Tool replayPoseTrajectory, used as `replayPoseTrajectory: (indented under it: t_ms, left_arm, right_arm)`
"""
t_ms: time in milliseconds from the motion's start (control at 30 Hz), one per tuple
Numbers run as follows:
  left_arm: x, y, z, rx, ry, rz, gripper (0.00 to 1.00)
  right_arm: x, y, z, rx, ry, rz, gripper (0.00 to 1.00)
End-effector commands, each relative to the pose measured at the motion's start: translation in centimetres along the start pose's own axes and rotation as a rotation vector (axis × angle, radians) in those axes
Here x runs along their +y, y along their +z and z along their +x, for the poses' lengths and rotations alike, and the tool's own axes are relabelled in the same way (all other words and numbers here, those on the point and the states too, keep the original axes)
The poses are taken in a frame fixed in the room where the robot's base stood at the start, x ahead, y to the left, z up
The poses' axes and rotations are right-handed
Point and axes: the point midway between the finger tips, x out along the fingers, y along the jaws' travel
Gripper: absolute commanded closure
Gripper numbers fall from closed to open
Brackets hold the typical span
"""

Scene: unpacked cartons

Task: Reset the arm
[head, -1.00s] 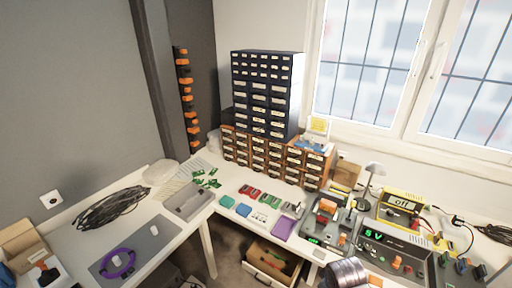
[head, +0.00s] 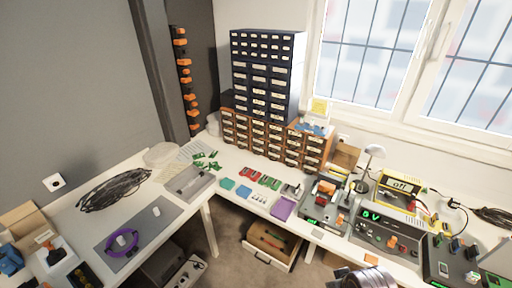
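Neither of my grippers can be made out in the head view. A silvery, ribbed round part shows at the bottom edge, right of centre, cut off by the frame. It looks like part of my arm, but no fingers show there. Whether either hand holds anything is hidden.
An L-shaped white workbench (head: 330,241) runs along the walls. On it stand a drawer cabinet (head: 262,85), a grey tray (head: 190,183), a purple tray (head: 284,208), a yellow meter (head: 397,187) and a black cable coil (head: 113,189). An open drawer (head: 270,246) sits below; bare floor shows beside it.

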Motion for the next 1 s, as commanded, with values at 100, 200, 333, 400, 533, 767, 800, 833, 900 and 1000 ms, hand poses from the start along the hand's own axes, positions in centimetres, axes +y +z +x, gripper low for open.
replayPoseTrajectory:
  t_ms: [100,200,333,400,533,767,800,833,900,1000]
  left_arm:
    - [0.0,0.0,0.1,0.0,0.0,0.0,1.0]
    - [0.0,0.0,0.1,0.0,0.0,0.0,1.0]
    - [0.0,0.0,0.1,0.0,0.0,0.0,1.0]
    - [0.0,0.0,0.2,0.0,0.0,0.0,1.0]
    - [0.0,0.0,0.3,0.0,0.0,0.0,1.0]
    - [0.0,0.0,0.5,0.0,0.0,0.0,1.0]
    - [0.0,0.0,0.6,0.0,0.0,0.0,1.0]
    - [0.0,0.0,0.6,0.0,0.0,0.0,1.0]
    - [0.0,0.0,0.7,0.0,0.0,0.0,1.0]
    - [0.0,0.1,0.8,0.0,0.0,0.0,1.0]
  right_arm:
    - [0.0,0.1,1.0,-0.004,0.0,0.0,1.0]
    - [-0.1,0.1,1.8,-0.006,-0.001,-0.001,1.0]
    - [-0.1,0.2,3.1,-0.009,-0.001,-0.002,1.0]
    - [-0.1,0.3,3.9,-0.013,-0.002,-0.002,1.0]
    - [-0.2,0.5,5.7,-0.018,-0.003,-0.003,1.0]
    - [-0.4,1.6,10.7,-0.036,-0.006,-0.005,1.0]
    - [-0.5,1.9,11.8,-0.039,-0.006,-0.006,1.0]
    - [-0.5,2.1,12.6,-0.042,-0.007,-0.006,1.0]
    - [-0.6,2.7,14.5,-0.048,-0.008,-0.007,1.0]
    - [-0.7,3.7,17.2,-0.057,-0.009,-0.009,1.0]
